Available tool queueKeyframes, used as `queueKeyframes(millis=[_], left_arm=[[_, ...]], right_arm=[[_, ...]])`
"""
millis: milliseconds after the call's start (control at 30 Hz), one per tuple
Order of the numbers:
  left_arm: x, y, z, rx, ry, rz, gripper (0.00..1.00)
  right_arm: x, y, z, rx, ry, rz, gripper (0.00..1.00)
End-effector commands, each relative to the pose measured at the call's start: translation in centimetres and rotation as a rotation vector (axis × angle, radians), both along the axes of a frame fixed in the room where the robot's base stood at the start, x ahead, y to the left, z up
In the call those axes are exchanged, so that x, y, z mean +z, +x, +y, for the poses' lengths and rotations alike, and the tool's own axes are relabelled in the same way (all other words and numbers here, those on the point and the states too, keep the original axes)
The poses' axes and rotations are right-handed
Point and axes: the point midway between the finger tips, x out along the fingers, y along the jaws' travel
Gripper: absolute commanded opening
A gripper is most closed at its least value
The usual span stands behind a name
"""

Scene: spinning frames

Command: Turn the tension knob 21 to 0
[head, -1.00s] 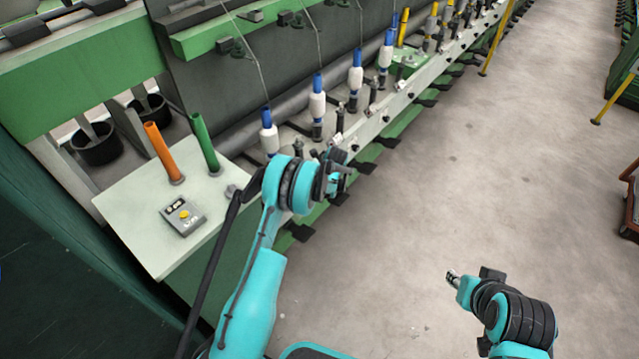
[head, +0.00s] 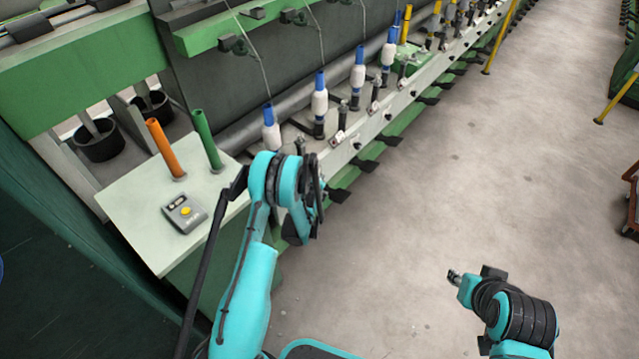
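The spinning frame's pale front rail (head: 378,128) runs diagonally from lower left to upper right. Small dark round knobs (head: 357,145) sit along its face; no numbers are legible, so I cannot tell which is knob 21 or its setting. My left arm is bent beside the rail's near end, its wrist in front of the rail. My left gripper (head: 313,228) hangs below the wrist, mostly hidden by it; its fingers are not clear. My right gripper (head: 454,277) is over bare floor, away from the machine, too small to tell whether open or shut.
White bobbins with blue tops (head: 319,98) stand along the rail, with black pedals (head: 369,166) below it. A pale table (head: 130,206) at left carries an orange tube (head: 164,148), a green tube (head: 207,140) and a grey box (head: 184,213).

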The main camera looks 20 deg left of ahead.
Motion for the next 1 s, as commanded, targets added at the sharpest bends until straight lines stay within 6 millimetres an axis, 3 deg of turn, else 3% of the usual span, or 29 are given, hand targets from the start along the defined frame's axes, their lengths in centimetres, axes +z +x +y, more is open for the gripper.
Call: queueKeyframes(millis=[567,600,667,1000], left_arm=[[-0.11,-0.04,0.0,-0.001,-0.011,-0.028,0.0],[-0.11,-0.04,0.0,-0.001,-0.011,-0.028,0.36],[-0.11,-0.03,0.0,-0.001,-0.011,-0.028,0.49],[0.17,0.0,0.0,0.0,-0.011,-0.03,0.49]], right_arm=[[-0.01,0.01,0.0,0.0,0.0,0.0,0.33],[-0.01,0.01,0.0,0.0,0.0,0.0,0.33],[-0.01,0.0,0.0,0.0,0.0,0.0,0.33],[0.0,0.0,0.0,0.0,0.0,0.0,0.33]])
